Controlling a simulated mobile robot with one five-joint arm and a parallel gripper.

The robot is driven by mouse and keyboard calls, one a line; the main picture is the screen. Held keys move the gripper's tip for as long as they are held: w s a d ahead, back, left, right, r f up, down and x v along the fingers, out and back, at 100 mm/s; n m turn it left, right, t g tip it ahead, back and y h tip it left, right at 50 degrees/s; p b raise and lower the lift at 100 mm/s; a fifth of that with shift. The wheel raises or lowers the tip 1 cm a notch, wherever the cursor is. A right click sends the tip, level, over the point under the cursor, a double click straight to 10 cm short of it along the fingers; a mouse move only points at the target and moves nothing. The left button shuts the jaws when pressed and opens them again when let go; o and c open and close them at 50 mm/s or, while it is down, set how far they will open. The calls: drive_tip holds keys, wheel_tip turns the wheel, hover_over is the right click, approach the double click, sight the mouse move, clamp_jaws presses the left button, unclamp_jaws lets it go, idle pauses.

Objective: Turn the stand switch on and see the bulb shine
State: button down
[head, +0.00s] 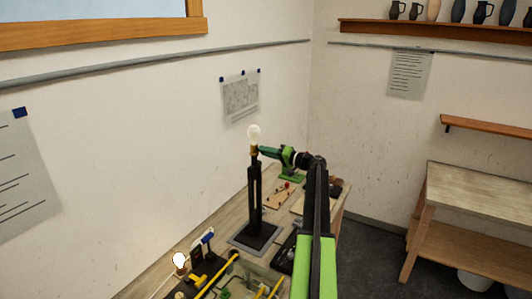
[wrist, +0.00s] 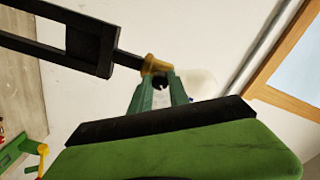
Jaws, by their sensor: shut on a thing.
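The black lamp stand (head: 254,205) stands upright on a flat base on the bench. On top is a brass-coloured holder (wrist: 156,66) with a pale bulb (head: 254,132). The bulb also shows in the wrist view (wrist: 200,84), partly behind my gripper, and looks dull cream, with no clear glow. My gripper (head: 261,150) reaches the holder from the right. In the wrist view, its green fingers (wrist: 160,92) are around a small dark piece at the holder's side, which looks like the switch knob (wrist: 161,80). The fingers hide part of it.
A second, bright white bulb (head: 180,260) stands at the lower left among black and yellow parts. The bench (head: 150,286) holds boards and small tools around the stand base. A wall is close behind. A wooden table (head: 480,190) stands at the right, with open floor between.

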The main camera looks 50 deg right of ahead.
drive_tip(key=shift+m, duration=4.3)
drive_tip(key=c, duration=1.3)
unclamp_jaws()
drive_tip(key=shift+o, duration=0.2)
drive_tip(key=v, duration=1.7)
drive_tip(key=shift+s, duration=0.3)
drive_tip(key=shift+f, duration=0.1)
